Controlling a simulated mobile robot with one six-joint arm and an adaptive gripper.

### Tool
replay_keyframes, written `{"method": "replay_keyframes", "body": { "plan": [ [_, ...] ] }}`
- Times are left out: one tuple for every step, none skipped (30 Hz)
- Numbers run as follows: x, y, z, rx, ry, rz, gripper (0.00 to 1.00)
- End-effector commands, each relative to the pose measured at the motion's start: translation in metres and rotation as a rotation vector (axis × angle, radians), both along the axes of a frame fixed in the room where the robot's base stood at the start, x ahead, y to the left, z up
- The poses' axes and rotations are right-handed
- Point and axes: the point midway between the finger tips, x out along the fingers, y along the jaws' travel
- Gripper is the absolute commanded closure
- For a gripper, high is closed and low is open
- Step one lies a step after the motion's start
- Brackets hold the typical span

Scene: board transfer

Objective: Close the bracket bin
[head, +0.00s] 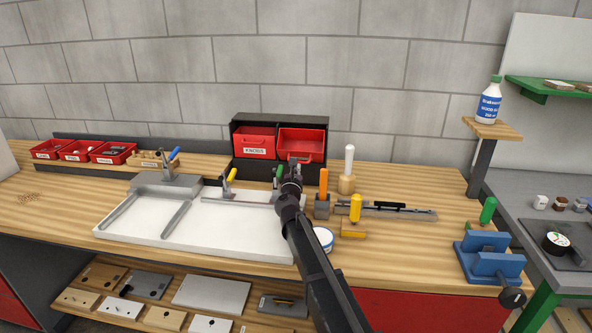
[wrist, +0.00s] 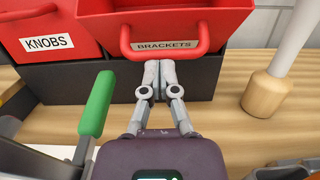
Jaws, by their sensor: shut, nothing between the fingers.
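The red bracket bin (wrist: 200,18), labelled BRACKETS, sits in the right bay of a black cabinet (head: 281,119). It stands out further than the knobs bin, and its open top shows in the head view (head: 302,142). A red loop handle (wrist: 127,42) curves across its front. My gripper (wrist: 159,74) is shut and empty, its fingertips just in front of the bin's lower front, by the label and handle. I cannot tell whether they touch it. In the head view my gripper (head: 293,163) is small and partly hidden by my arm.
The red knobs bin (head: 255,142) is in the left bay. A green-handled clamp (wrist: 97,104) stands close to the left of my gripper. A white-topped wooden-handled tool (head: 347,172) stands to the right. A white tray (head: 150,232) lies at front left.

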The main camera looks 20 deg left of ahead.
Motion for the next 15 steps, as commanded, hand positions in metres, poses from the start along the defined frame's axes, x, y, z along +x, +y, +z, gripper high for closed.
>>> {"method": "replay_keyframes", "body": {
  "plan": [
    [0.0001,0.0002,0.0009,0.0,0.0,0.0,1.0],
    [0.0002,0.0002,0.0013,0.0,0.0,0.0,1.0],
    [0.0002,0.0004,0.0018,0.0,0.0,0.0,1.0],
    [0.0003,0.0005,0.0022,0.0,0.0,0.0,1.0],
    [0.0004,0.0005,0.0026,0.0,0.0,0.0,1.0],
    [0.0004,0.0005,0.0031,0.0,0.0,0.001,1.0],
    [0.0005,0.0006,0.0035,0.0,0.0,0.001,1.0],
    [0.0006,0.0006,0.0039,0.0,0.0,0.001,1.0],
    [0.0005,0.001,0.0045,0.0,0.0,0.001,1.0],
    [0.0004,0.0014,0.005,0.0,0.0,0.002,1.0],
    [0.0004,0.0016,0.0054,0.0,0.0,0.002,1.0],
    [0.0006,0.0017,0.0062,0.0,0.0,0.002,1.0],
    [0.0008,0.0018,0.0066,0.0,0.0,0.002,1.0],
    [0.0009,0.0018,0.0071,0.0,0.0,0.002,1.0],
    [0.0011,0.0018,0.0079,0.0,0.0,0.002,1.0]
  ]
}}
